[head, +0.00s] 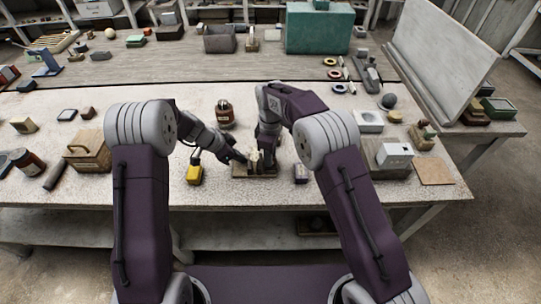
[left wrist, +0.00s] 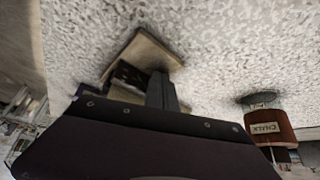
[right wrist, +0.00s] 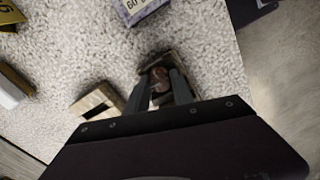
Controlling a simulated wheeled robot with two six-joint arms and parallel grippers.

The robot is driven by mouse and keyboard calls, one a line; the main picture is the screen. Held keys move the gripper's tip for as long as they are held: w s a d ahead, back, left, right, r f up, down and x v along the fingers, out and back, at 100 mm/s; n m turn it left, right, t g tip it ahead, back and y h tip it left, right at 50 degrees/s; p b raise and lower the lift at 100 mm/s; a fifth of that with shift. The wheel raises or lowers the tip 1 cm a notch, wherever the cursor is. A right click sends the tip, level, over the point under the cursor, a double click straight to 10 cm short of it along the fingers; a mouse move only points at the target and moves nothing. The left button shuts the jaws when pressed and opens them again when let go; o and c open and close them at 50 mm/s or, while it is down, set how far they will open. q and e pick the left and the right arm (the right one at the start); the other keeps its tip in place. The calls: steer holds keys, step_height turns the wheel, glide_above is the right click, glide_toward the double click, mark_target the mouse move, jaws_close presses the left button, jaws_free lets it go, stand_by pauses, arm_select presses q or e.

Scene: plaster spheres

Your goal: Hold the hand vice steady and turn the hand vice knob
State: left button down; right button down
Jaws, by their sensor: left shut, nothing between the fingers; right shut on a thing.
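The hand vice (head: 254,158) stands at a dark wooden base (head: 262,174) near the table's front edge, partly covered by my grippers. My right gripper (head: 264,155) reaches down to it from above. In the right wrist view its fingers (right wrist: 163,82) are spread around a rounded reddish-brown piece (right wrist: 160,74) of the vice; I cannot tell clearly whether this is the body or the knob. My left gripper (head: 243,159) is shut and empty beside the vice on its left. In the left wrist view its fingers (left wrist: 163,90) lie together next to the wooden base (left wrist: 152,47).
A yellow item (head: 194,174) is to the left and a small purple box (head: 301,174) to the right. A brown chalk jar (head: 225,114) stands behind. A wooden box (head: 88,152) and a white block (head: 395,155) are farther out. The tabletop between is mostly free.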

steer(key=shift+m, duration=0.4)
steer(key=c, duration=1.1)
jaws_free()
step_height(320, 180, up, 12)
steer(key=shift+s+r, duration=0.1)
steer(key=shift+s, duration=0.05)
